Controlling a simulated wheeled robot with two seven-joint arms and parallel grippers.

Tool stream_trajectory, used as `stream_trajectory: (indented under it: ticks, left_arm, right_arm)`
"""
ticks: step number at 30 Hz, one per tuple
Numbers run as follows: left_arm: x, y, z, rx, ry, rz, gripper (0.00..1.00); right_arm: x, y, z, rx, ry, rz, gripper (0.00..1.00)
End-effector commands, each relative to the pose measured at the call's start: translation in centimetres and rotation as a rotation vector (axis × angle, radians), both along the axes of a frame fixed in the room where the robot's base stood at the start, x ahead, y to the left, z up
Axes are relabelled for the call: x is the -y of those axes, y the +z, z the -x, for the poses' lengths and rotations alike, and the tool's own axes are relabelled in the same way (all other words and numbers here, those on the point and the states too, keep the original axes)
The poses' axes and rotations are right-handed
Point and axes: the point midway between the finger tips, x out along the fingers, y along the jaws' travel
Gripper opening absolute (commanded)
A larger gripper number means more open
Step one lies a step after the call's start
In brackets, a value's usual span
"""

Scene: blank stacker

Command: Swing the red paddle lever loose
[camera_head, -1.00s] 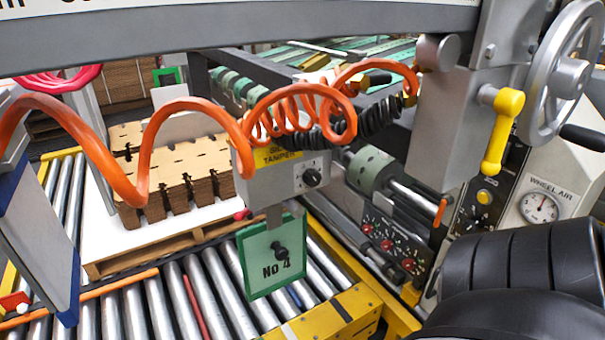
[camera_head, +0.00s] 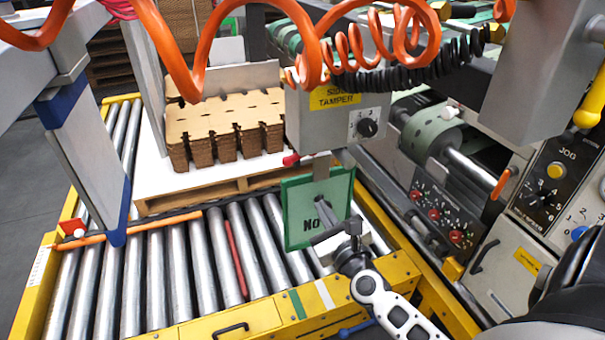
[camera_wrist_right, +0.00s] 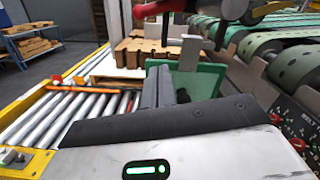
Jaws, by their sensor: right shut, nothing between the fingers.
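A small red lever end (camera_head: 291,160) sticks out at the lower left of the grey side tamper box (camera_head: 345,125). In the right wrist view a red paddle-shaped lever (camera_wrist_right: 152,10) shows at the top edge; I take it to be the same one. A green No 4 plate (camera_head: 297,225) hangs below the box. My right gripper (camera_head: 324,208) is in front of this plate, below and right of the red lever and apart from it. Its fingers (camera_wrist_right: 158,85) are shut and empty, and they hide part of the plate. My left gripper is not in view.
Cardboard blanks (camera_head: 225,130) stand on a white-topped pallet on the left. Rollers (camera_head: 180,265) and a yellow frame (camera_head: 250,318) lie below. Orange coiled hose (camera_head: 350,50) hangs above the box. A control panel (camera_head: 440,215) stands to the right.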

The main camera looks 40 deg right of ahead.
Motion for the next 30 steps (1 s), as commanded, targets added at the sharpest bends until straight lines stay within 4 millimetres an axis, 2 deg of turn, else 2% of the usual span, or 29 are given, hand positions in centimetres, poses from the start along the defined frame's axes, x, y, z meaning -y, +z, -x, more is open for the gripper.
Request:
stream_trajectory:
  ticks: [12, 14, 18, 30]
  left_arm:
    - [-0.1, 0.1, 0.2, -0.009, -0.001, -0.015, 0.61]
    - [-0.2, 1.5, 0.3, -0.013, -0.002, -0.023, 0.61]
    - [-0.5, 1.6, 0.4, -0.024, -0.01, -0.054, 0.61]
    - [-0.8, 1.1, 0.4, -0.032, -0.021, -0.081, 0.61]
  right_arm:
    - [1.8, 0.6, -8.6, 0.001, 0.002, 0.006, 0.0]
    - [1.5, 2.3, -8.7, -0.001, 0.003, 0.003, 0.0]
    - [1.0, 3.7, -9.0, -0.001, 0.003, 0.004, 0.0]
    - [0.8, 4.2, -9.3, -0.002, 0.004, 0.006, 0.0]
